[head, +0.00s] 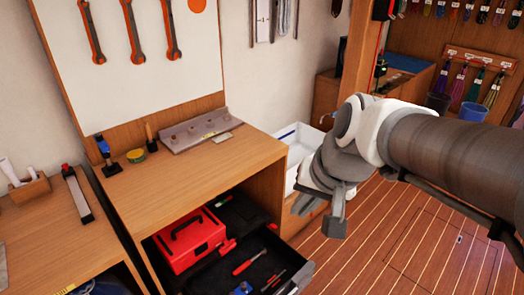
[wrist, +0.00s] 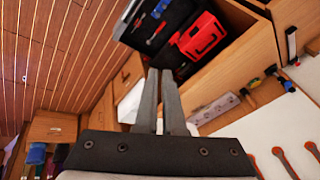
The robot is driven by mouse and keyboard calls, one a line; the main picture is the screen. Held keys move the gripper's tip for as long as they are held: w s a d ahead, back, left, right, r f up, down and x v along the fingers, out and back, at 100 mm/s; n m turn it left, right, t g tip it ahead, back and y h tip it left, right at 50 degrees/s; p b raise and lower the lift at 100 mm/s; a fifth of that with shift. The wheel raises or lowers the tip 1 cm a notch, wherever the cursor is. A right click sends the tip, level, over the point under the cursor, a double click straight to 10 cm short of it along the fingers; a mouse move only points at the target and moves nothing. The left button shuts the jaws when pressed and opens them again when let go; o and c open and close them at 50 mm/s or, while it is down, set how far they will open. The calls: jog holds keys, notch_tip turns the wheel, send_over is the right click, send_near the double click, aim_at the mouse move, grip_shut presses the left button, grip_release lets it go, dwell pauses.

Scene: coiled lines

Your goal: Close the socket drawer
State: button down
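The drawer (head: 301,273) under the wooden workbench (head: 190,185) is pulled out. It has a dark lining and holds a red-handled screwdriver (head: 249,262) and other small tools. A red case (head: 189,242) sits at its left, under the benchtop; I cannot tell if it rests in the drawer. In the wrist view the open drawer (wrist: 181,14) is at the top, beyond my fingertips, with the red case (wrist: 203,38) beside it. My gripper (head: 334,226) hangs to the right of the drawer, apart from it. Its fingers (wrist: 159,72) are close together with nothing between them.
A white bin (head: 296,146) stands right of the bench, behind my gripper. A metal rail (head: 194,130) and small tools lie on the benchtop. Another bench (head: 40,235) is at the left. The plank floor (head: 400,245) right of the drawer is clear.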

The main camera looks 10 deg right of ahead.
jog(key=w+d+f+m+y+b, duration=0.1)
jog(key=w+d+f+m+b, duration=0.3)
jog(key=f, duration=0.4)
jog(key=w+d+f+m+b, duration=0.2)
jog(key=w+f+m, duration=0.25)
jog(key=f, duration=0.25)
jog(key=w+d+f+m+y+b, duration=0.1)
jog(key=w+d+f+m+b, duration=0.3)
jog(key=f, duration=0.4)
jog(key=w+d+f+m+g+h+b, duration=0.1)
jog(key=d+f+m+b, duration=0.35)
jog(key=f, duration=0.95)
jog(key=d+f+m+b, duration=0.1)
jog(key=d+f+m, duration=0.65)
jog(key=f, duration=0.65)
jog(key=w+a+f+b, duration=0.4)
jog(key=w+f, duration=0.2)
jog(key=f, duration=0.4)
jog(key=shift+w+b, duration=0.3)
jog(key=shift+w, duration=0.1)
jog(key=shift+r, duration=0.1)
